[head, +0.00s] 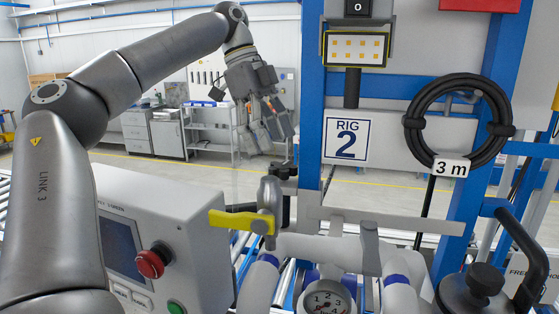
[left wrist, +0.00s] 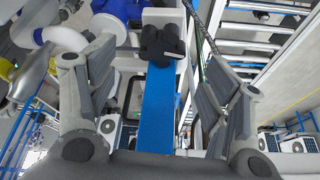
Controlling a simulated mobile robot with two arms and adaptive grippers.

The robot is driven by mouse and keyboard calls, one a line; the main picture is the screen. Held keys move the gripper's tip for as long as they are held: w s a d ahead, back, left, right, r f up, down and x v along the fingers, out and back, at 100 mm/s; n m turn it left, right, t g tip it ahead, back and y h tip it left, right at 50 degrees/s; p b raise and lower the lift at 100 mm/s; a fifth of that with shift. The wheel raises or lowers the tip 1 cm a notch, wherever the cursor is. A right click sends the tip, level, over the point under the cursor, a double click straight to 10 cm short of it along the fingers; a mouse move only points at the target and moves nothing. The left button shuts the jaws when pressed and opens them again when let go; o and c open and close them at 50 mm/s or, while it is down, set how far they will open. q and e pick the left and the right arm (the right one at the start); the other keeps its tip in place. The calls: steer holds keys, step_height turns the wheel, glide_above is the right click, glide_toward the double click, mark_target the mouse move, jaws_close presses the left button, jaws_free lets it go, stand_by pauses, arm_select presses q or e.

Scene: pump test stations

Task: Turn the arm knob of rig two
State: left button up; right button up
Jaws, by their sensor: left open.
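The rig two sign (head: 346,139) hangs on a blue frame in the head view. No part labelled as the arm knob can be read. A small black fitting (head: 283,171) sits left of the sign, above the pipework. My left gripper (head: 268,128) is open and empty, above and left of this fitting and apart from it. In the left wrist view, its fingers (left wrist: 158,72) stand wide apart, with a black two-lobed part (left wrist: 162,45) beyond them over a blue beam (left wrist: 158,105). I cannot tell whether this is the same fitting. My right gripper is out of view.
A yellow valve handle (head: 242,221) sticks out left of the pipes. A control box (head: 165,225) with a red button (head: 153,261) stands at lower left. A gauge (head: 327,298) and a black-knobbed lid (head: 485,280) are at the bottom. A coiled black hose (head: 416,122) hangs right.

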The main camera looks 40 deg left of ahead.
mark_target(282, 166)
arm_select(q)
steer(key=shift+x, duration=2.55)
steer(key=shift+w, duration=0.1)
steer(key=c, duration=1)
steer(key=shift+n+t+y, duration=0.5)
steer(key=shift+n+t, duration=0.3)
steer(key=shift+n, duration=1.6)
steer(key=shift+c, duration=0.2)
steer(key=o, duration=1)
steer(key=shift+o, duration=0.2)
steer(key=v, duration=1.2)
